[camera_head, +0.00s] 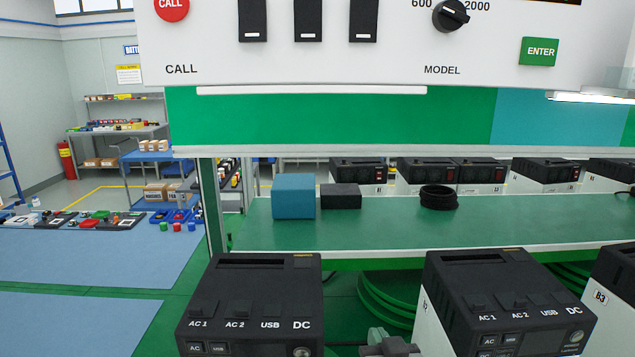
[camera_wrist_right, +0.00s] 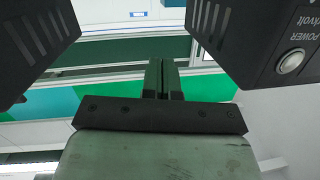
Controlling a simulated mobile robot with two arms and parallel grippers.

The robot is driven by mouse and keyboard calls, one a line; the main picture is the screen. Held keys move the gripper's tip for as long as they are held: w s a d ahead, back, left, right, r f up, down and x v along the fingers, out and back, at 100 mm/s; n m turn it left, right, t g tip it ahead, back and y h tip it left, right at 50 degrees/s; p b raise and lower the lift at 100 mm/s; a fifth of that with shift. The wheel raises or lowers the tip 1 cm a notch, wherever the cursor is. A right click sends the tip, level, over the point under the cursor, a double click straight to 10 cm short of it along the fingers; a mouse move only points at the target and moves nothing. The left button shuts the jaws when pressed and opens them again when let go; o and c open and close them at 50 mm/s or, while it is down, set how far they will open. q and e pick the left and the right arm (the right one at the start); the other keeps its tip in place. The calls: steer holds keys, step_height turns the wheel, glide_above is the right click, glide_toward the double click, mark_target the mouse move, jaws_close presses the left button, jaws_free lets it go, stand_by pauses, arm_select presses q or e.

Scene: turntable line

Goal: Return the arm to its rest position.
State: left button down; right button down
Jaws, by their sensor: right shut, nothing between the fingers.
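My right gripper (camera_head: 388,345) shows at the bottom edge of the head view, in the gap between two black-topped power units. In the right wrist view its two fingers (camera_wrist_right: 164,78) are together with nothing between them. The left power unit (camera_head: 250,290) and the right power unit (camera_head: 505,290) stand on either side of it. In the right wrist view, dark unit bodies show at the upper left (camera_wrist_right: 40,35) and upper right (camera_wrist_right: 255,40), apart from the fingers. My left gripper is not in view.
A green shelf (camera_head: 400,232) behind the units holds a teal box (camera_head: 293,196), a dark box (camera_head: 341,196) and black rings (camera_head: 438,197). A white control panel (camera_head: 390,70) hangs above. More units stand behind the shelf.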

steer(key=s+d+f+g+h, duration=0.2)
steer(key=s+d+f+g, duration=0.4)
steer(key=s+f, duration=0.6)
steer(key=s+d+f+n+g, duration=0.1)
steer(key=s+d+f+g, duration=0.15)
steer(key=s, duration=0.55)
steer(key=s+d+f+n+g, duration=0.1)
steer(key=s+d+f+g, duration=0.2)
steer(key=s, duration=0.5)
step_height(320, 180, down, 31)
steer(key=a+g+b, duration=0.1)
steer(key=g+b, duration=0.2)
steer(key=b, duration=0.3)
steer(key=s+d+f+b, duration=0.1)
steer(key=s+f+b, duration=0.1)
steer(key=s+f, duration=0.6)
steer(key=s+d+f+b, duration=0.1)
steer(key=s+f+b, duration=0.1)
steer(key=s+f, duration=0.7)
step_height(320, 180, down, 5)
steer(key=shift+d+r+g, duration=0.2)
steer(key=shift+d+g, duration=0.15)
